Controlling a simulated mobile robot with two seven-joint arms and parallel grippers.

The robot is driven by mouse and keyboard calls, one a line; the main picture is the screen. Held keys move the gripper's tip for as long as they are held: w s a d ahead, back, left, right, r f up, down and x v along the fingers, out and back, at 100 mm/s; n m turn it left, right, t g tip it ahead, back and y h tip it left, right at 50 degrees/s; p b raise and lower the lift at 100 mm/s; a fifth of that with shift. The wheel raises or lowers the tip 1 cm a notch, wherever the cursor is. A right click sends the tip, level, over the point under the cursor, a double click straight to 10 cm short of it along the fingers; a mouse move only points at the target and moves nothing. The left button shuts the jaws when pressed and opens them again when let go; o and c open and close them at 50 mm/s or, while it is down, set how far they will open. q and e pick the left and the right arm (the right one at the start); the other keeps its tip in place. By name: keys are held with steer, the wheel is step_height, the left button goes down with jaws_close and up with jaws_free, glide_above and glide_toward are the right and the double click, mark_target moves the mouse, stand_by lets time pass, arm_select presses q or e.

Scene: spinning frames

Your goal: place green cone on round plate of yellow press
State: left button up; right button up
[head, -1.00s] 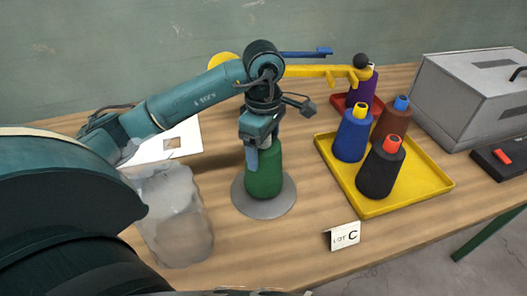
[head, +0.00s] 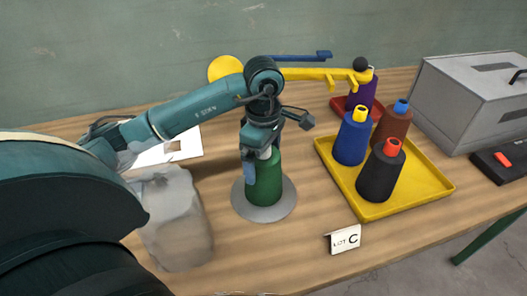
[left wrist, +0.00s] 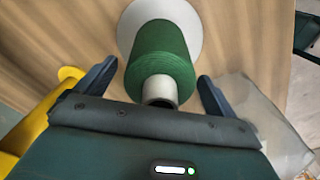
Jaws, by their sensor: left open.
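The green cone (head: 265,182) stands upright on the round grey plate (head: 246,208) of the yellow press (head: 310,74). In the left wrist view the green cone (left wrist: 160,55) shows with its pale core tip towards me, and the plate's pale rim (left wrist: 196,22) lies around its base. My left gripper (head: 258,162) is open at the cone's upper part. In the left wrist view its fingers (left wrist: 155,85) are spread on either side of the cone's tip, apart from it. The press's base and column are mostly hidden behind my arm. My right gripper is not in view.
A yellow tray (head: 418,196) holds blue, brown and black cones. A purple cone (head: 364,92) stands on a red tray behind. A grey box (head: 470,100) is at the right. A lot C card (head: 345,239) and a crumpled clear bag (head: 175,220) lie near the front.

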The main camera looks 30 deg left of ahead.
arm_select(q)
step_height(320, 180, up, 12)
steer(key=shift+r+p, duration=0.15)
steer(key=shift+p, duration=0.35)
stand_by(0.5)
